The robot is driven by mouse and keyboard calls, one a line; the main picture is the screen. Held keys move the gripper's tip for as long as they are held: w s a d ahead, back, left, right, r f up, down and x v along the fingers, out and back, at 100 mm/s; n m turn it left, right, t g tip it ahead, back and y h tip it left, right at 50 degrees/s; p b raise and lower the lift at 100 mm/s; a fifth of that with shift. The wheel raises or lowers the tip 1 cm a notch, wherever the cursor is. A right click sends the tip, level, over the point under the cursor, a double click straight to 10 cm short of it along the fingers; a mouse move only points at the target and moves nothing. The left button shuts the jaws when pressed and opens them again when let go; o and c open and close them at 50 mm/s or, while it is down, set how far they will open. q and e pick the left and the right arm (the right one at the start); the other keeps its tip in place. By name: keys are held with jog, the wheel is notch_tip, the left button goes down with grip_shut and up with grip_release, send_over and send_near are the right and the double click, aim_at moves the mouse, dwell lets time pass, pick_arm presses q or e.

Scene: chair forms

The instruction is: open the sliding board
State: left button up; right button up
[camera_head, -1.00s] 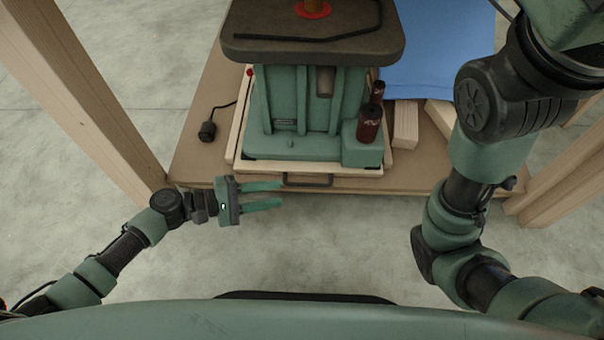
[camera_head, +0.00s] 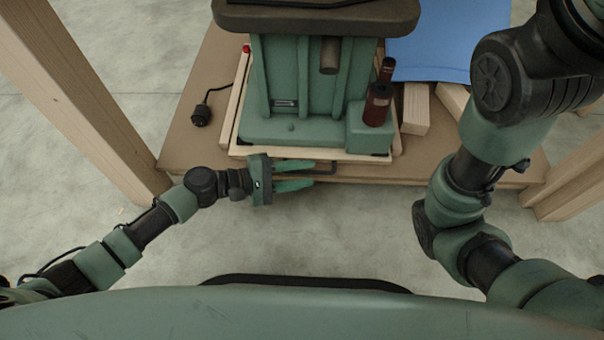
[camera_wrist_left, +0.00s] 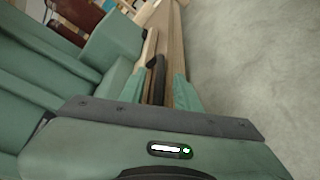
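The sliding board (camera_head: 260,153) is a pale wooden slab under the green machine. Its front edge shows along the table's front, with a dark bar handle (camera_head: 327,168) on it. My left gripper (camera_head: 307,175) is open at the left part of the handle, its green fingers pointing right. In the left wrist view, the dark handle (camera_wrist_left: 156,76) shows between the two spread fingers of my left gripper (camera_wrist_left: 163,88). I cannot tell whether either finger touches it. My right arm is on the right of the head view; its gripper is out of frame.
The green machine (camera_head: 310,90) stands on the board. A dark red bottle-like object (camera_head: 377,104) is at its right front. Wood blocks (camera_head: 416,108) and a blue sheet (camera_head: 450,40) lie right of it. Wooden posts (camera_head: 85,100) flank the brown table (camera_head: 185,135). The floor in front is clear.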

pick_arm(q)
grip_shut()
jog(key=shift+w+a, duration=0.1)
jog(key=shift+w, duration=0.1)
dwell(1.2)
